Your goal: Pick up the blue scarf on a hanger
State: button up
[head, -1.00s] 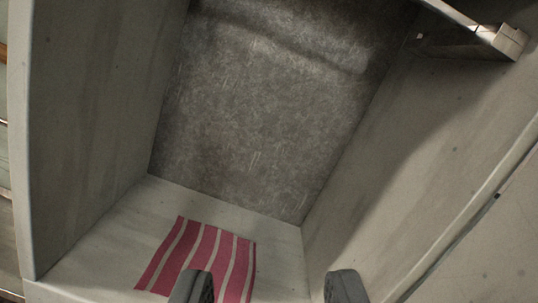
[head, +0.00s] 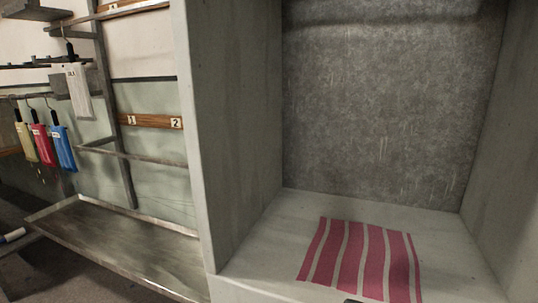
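A blue scarf (head: 63,148) hangs from a hook-topped dark hanger at the left, the rightmost of three hung scarves. A red scarf (head: 43,147) hangs close on its left, and a yellowish scarf (head: 26,142) beyond that. The blue scarf is well away from the camera. Of my gripper, at most a small dark sliver shows at the bottom edge; its fingers cannot be made out, and nothing held is visible.
A grey box-like bay (head: 226,120) with a pink-and-white striped cloth (head: 360,262) on its floor fills the right. Left of it stand a metal frame with number plates, a metal tray (head: 120,240) below, and a white tagged item (head: 78,90) hanging higher up.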

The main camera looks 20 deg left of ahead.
aim_at(62, 146)
jog(key=u, duration=1.85)
jog(key=z, duration=1.85)
jog(key=i+j+u, duration=0.1)
jog(key=j, duration=0.4)
jog(key=i+j, duration=0.15)
jog(key=j, duration=0.3)
jog(key=i+j+u, duration=0.15)
jog(key=j, duration=0.3)
jog(key=i+j, duration=0.15)
jog(key=j, duration=0.35)
jog(key=i+j+u, duration=0.15)
jog(key=j, duration=0.3)
jog(key=i+j, duration=0.2)
jog(key=j, duration=0.2)
jog(key=i+j+u, duration=0.15)
jog(key=j, duration=0.3)
jog(key=i+j+u, duration=0.1)
jog(key=i+j, duration=0.15)
jog(key=j, duration=0.15)
